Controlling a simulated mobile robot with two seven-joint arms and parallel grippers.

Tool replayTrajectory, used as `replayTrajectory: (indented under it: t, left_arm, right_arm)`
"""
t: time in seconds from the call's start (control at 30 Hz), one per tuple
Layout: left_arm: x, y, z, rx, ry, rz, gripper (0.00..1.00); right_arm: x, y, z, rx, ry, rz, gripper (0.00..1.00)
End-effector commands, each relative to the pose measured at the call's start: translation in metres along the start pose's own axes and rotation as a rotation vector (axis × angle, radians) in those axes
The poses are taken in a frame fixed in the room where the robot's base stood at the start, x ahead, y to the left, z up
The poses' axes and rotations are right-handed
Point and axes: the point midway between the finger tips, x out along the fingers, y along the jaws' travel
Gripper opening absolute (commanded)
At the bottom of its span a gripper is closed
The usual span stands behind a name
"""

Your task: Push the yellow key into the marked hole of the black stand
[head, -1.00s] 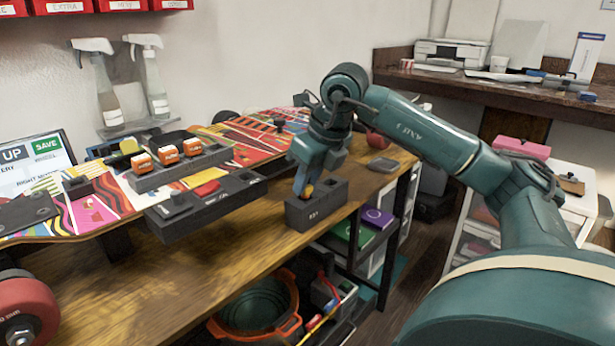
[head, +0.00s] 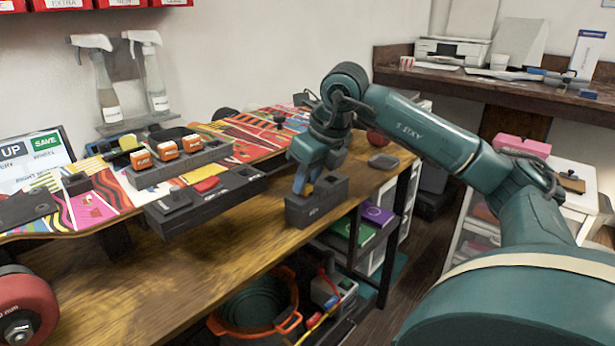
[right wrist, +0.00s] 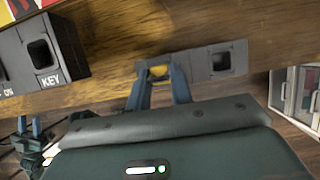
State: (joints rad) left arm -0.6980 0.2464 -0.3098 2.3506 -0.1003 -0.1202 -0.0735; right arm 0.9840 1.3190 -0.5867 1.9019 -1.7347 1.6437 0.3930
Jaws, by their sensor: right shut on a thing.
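The yellow key (right wrist: 158,71) is between the fingertips of my right gripper (head: 303,189), at the left end of a small dark grey block. In the right wrist view the gripper (right wrist: 158,80) is shut on it. Only a bit of yellow shows; its lower part is hidden, so I cannot tell if it is clear of the block. The black stand (head: 203,212) is the long dark piece left of the gripper. In the right wrist view the stand (right wrist: 70,62) shows an empty square hole labelled KEY.
The small block (head: 325,205) stands near the bench's right edge, with an open square hole at its other end. A row of orange-capped pieces (head: 167,150) stands behind the black stand. A patterned skateboard deck (head: 255,140) lies behind.

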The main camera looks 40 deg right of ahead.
Motion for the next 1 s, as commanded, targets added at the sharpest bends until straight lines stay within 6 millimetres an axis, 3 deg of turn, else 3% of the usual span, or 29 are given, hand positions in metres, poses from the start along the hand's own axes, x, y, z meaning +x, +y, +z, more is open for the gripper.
replayTrajectory:
  t: [0.4, 0.43, 0.7, 0.87, 1.0]
  left_arm:
    - [0.0001, 0.0003, 0.0017, 0.000, 0.000, 0.000, 0.36]
    - [0.0001, 0.0003, 0.0017, 0.000, 0.000, 0.000, 0.36]
    - [0.0001, 0.0003, 0.0017, 0.000, 0.000, 0.000, 0.36]
    - [0.0001, 0.0003, 0.0017, 0.000, 0.000, 0.000, 0.36]
    - [0.0001, 0.0003, 0.0017, 0.000, 0.000, 0.000, 0.36]
  right_arm:
    - [0.0022, -0.0001, -0.0009, 0.000, -0.001, 0.000, 0.00]
    - [0.0022, -0.0001, -0.0009, 0.000, -0.001, 0.000, 0.23]
    - [0.0022, -0.0001, -0.0009, 0.000, 0.000, 0.000, 0.45]
    - [0.0023, -0.0001, -0.0009, 0.000, 0.000, 0.000, 0.47]
    - [0.0025, 0.0000, -0.0010, 0.000, 0.000, 0.000, 0.57]
